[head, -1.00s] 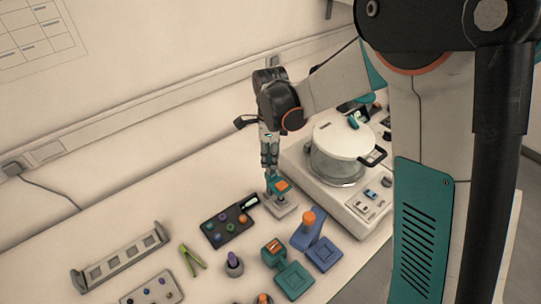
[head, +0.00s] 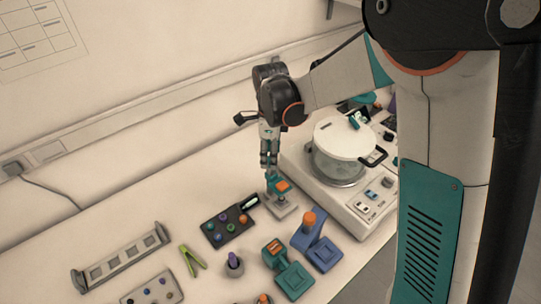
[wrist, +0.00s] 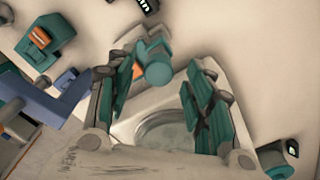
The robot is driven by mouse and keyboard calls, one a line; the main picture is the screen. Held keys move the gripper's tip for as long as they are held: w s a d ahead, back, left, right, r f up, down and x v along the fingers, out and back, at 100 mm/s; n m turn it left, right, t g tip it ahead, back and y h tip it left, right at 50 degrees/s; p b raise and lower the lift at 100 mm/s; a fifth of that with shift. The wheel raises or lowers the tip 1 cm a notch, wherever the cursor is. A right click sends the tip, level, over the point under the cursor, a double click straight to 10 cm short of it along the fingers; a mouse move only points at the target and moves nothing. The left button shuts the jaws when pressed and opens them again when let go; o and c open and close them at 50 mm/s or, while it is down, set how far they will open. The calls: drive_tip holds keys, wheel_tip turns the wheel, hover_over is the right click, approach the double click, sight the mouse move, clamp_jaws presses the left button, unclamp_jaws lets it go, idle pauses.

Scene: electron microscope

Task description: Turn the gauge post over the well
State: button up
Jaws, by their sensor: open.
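The gauge post, a teal post with an orange patch on top (head: 281,187), stands on a small grey base (head: 286,211) near the middle of the bench. My gripper (head: 268,174) points down just above and left of it. In the wrist view my gripper's teal fingers (wrist: 165,85) are spread wide. I cannot tell whether the fingers touch the post.
A grey instrument with a white-lidded round chamber (head: 343,139) stands close on the right. A dark tray of coloured knobs (head: 228,226) lies left of the post. Blue (head: 323,253) and teal (head: 293,280) stands are in front. The back left bench is clear.

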wheel_tip(320, 180, up, 11)
idle(0.3)
drive_tip(key=shift+f, duration=0.1)
drive_tip(key=s+d+r+n+t, duration=0.3)
drive_tip(key=s+d+r+n, duration=0.3)
drive_tip(key=s+d+n, duration=0.35)
drive_tip(key=s+d+f+n+t, duration=0.2)
drive_tip(key=s+d+n+t, duration=0.2)
drive_tip(key=s+n, duration=0.7)
drive_tip(key=shift+s+d, duration=0.55)
drive_tip(key=shift+s, duration=0.4)
